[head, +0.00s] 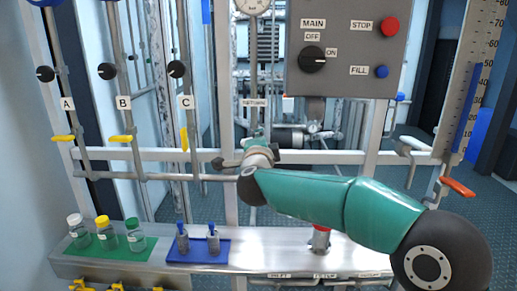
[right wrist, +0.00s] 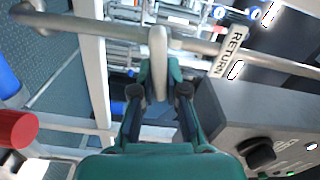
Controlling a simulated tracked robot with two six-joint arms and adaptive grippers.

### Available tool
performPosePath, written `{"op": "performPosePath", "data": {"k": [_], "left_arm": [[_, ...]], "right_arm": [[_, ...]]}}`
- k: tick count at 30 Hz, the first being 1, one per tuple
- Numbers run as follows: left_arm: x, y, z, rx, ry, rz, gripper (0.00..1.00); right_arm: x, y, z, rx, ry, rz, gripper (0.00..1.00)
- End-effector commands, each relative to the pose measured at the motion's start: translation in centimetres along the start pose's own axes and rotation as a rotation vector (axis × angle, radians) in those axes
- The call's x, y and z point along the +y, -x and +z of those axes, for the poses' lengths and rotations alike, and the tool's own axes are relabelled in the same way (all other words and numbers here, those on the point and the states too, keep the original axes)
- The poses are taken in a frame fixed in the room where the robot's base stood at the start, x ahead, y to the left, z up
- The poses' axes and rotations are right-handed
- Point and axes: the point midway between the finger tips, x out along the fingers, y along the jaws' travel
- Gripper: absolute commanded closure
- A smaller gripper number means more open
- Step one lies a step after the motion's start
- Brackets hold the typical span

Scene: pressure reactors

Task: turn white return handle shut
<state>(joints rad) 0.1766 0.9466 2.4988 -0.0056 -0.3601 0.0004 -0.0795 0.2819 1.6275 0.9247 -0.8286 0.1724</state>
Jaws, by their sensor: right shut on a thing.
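The white return handle (right wrist: 158,48) shows in the right wrist view as a pale lever crossing the grey return pipe (right wrist: 105,30). The RETURN label (right wrist: 230,52) is on that pipe, to the right of the handle. My right gripper (right wrist: 159,76) is shut on the handle, with a finger on each side of it. In the head view, my right gripper (head: 246,158) is at the upright pipe below the small label (head: 254,102), and it hides the handle there. My left gripper is not in view.
A grey control box (head: 345,45) with a red stop button hangs above my right arm. Yellow handles (head: 121,139) are on the pipes at left. An orange handle (head: 457,187) is at right. Capped bottles (head: 107,236) and a blue tray (head: 190,258) stand on the bench.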

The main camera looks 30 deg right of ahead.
Motion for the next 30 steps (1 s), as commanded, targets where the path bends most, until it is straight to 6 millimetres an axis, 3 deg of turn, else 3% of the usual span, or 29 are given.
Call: {"op": "performPosePath", "data": {"k": [1, 12, 29, 30], "left_arm": [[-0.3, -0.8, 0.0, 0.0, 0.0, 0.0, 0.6], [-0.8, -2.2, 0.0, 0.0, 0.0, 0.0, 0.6], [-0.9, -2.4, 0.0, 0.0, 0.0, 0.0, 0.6], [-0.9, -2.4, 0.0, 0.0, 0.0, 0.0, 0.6]], "right_arm": [[0.8, 0.0, 0.1, 0.002, -0.036, 0.006, 1.0], [1.0, 0.0, 0.1, 0.002, -0.215, 0.009, 1.0], [1.1, 0.0, 0.1, 0.003, -0.245, 0.013, 1.0], [1.1, 0.0, 0.1, 0.003, -0.245, 0.013, 0.81]]}}
